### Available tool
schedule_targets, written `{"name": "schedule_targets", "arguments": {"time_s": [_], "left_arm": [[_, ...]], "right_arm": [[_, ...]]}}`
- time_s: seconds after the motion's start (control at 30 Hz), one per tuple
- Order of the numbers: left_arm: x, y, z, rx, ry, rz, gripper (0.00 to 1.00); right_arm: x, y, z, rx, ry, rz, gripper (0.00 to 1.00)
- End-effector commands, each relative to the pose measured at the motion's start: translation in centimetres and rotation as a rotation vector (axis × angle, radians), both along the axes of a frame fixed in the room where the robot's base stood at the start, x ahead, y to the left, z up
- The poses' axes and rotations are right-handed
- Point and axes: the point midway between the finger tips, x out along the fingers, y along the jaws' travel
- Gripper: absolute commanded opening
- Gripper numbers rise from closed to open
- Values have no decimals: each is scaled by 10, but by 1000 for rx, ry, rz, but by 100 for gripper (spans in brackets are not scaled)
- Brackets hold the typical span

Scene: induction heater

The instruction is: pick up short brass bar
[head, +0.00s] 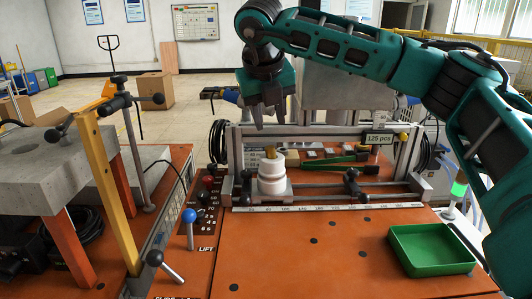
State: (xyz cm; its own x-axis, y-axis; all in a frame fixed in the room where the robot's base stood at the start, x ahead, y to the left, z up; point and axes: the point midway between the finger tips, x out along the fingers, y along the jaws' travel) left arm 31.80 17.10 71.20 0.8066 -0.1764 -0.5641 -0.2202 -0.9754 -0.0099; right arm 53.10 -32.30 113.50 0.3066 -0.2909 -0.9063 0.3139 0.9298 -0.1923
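A short brass-coloured piece (270,152) shows at the top of a white stepped cylinder (272,180), which stands upright near the left end of the metal fixture. Only the upper part of the brass piece is visible. My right gripper (268,118) hangs above it, fingers pointing down, with a clear gap to the brass piece. Its fingers look apart, with nothing seen between them. My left gripper is not in view.
A metal frame (236,165) stands around the cylinder, with a ruler strip (330,206) in front. Small parts and a green strip (330,161) lie behind. A green tray (430,250) is at right. Levers with blue (189,216) and black knobs stand at left. The orange front surface is mostly clear.

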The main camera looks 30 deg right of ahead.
Motion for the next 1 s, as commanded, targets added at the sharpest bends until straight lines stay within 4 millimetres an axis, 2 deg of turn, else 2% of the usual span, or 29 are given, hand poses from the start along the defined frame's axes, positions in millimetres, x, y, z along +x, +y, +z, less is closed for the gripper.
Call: {"name": "schedule_targets", "arguments": {"time_s": [0.1,0.37,0.7,1.0], "left_arm": [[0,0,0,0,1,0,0],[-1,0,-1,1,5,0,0],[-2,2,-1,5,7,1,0],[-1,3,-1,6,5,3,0]], "right_arm": [[7,-7,-20,2,2,-1,38],[15,-12,-39,2,0,2,38],[34,-24,-78,2,1,3,38],[36,-25,-81,3,0,3,36]]}}
